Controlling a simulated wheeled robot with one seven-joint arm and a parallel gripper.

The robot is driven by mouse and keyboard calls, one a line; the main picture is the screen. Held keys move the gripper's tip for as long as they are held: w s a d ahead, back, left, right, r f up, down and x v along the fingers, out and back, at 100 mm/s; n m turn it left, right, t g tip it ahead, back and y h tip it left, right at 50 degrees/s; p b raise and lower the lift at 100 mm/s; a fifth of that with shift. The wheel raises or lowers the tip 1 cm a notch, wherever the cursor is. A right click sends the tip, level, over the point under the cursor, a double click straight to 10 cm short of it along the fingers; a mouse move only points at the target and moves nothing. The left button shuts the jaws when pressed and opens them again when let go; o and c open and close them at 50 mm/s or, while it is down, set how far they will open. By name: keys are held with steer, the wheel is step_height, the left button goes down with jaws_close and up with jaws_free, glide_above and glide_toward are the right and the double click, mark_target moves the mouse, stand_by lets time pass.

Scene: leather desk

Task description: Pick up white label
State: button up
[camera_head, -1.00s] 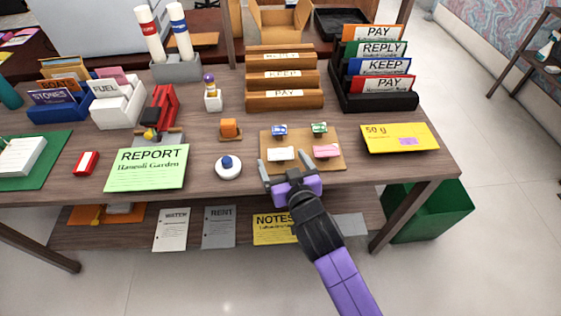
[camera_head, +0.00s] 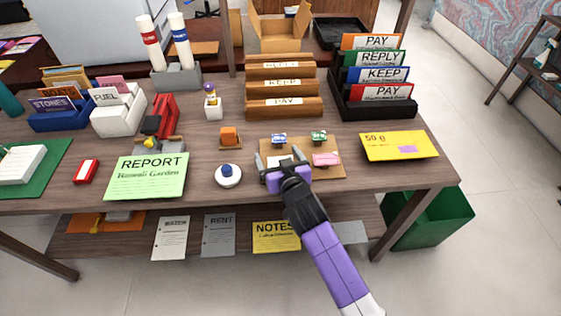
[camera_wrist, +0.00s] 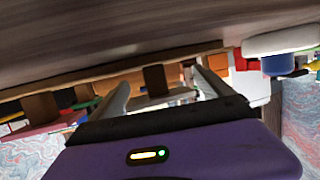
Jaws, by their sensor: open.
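The white label (camera_head: 279,159) is at the front left of a tan board (camera_head: 335,172) on the desk. My gripper (camera_head: 279,156) is open at the board's front edge, with one finger on each side of the label and its body covering part of it. In the wrist view, which looks upside down, the label (camera_wrist: 158,98) sits on a brown block between the open fingers (camera_wrist: 159,90). I cannot tell whether either finger touches it. A pink label (camera_head: 326,160) is just to the right, with blue (camera_head: 279,139) and green (camera_head: 319,137) ones behind.
A white round piece with a blue knob (camera_head: 228,175) stands close on the left. An orange block (camera_head: 230,137) is behind it. A yellow card (camera_head: 399,146) lies to the right. Wooden racks (camera_head: 283,107) stand behind the board. Bare desk lies to the front right.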

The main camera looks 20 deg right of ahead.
steer(key=c, duration=1.3)
steer(key=shift+r, duration=0.1)
